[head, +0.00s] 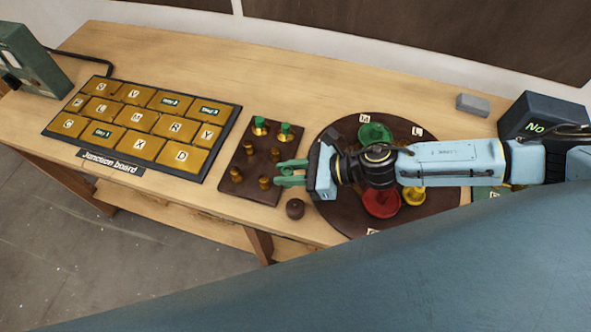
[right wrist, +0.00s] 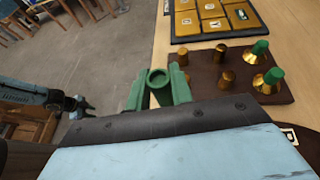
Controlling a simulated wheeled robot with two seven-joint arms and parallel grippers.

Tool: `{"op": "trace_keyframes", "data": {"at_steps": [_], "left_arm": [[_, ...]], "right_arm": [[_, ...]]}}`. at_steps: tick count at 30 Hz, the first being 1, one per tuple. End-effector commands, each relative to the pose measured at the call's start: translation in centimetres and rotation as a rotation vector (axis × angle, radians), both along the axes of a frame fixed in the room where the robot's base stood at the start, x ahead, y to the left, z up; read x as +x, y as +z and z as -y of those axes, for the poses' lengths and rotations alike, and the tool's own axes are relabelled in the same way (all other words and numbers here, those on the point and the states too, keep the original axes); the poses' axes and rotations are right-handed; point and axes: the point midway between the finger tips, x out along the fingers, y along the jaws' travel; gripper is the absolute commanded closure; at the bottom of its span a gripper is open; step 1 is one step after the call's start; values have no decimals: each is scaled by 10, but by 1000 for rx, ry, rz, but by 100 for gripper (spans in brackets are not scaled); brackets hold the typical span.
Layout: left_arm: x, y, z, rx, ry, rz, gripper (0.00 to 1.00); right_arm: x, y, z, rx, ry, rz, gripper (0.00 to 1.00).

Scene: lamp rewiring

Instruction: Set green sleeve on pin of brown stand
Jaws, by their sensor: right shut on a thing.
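The brown stand (head: 244,160) lies mid-table with several brass pins. Two pins at its far side carry green pieces on brass bases, (head: 260,124) and (head: 285,131); the other pins are bare. My right gripper (head: 283,173) is at the stand's near right edge. The right wrist view shows its green fingers (right wrist: 159,92) shut on a green sleeve (right wrist: 158,78), a hollow tube with its open end showing. The sleeve appears beside the stand (right wrist: 206,73), apart from the pins. In the right wrist view, my left gripper (right wrist: 82,108) is small at the left, over the floor.
The junction board (head: 140,125) lies left of the stand. A round brown tray (head: 335,128) with green, red and yellow dishes is right, partly under my right arm. A small brown knob (head: 295,208) stands near the table's front edge. A grey block (head: 473,104) and dark box (head: 550,112) are farther right.

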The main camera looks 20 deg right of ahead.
Motion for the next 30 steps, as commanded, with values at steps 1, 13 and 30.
{"op": "trace_keyframes", "data": {"at_steps": [1,13,30], "left_arm": [[-2,8,0,1,0,-3,64],[-8,8,-1,2,-1,-12,64],[-8,-44,-1,2,0,-13,64]], "right_arm": [[-6,0,3,0,27,-5,100],[-22,-15,9,3,121,2,100],[-22,-72,9,3,118,2,100]]}}
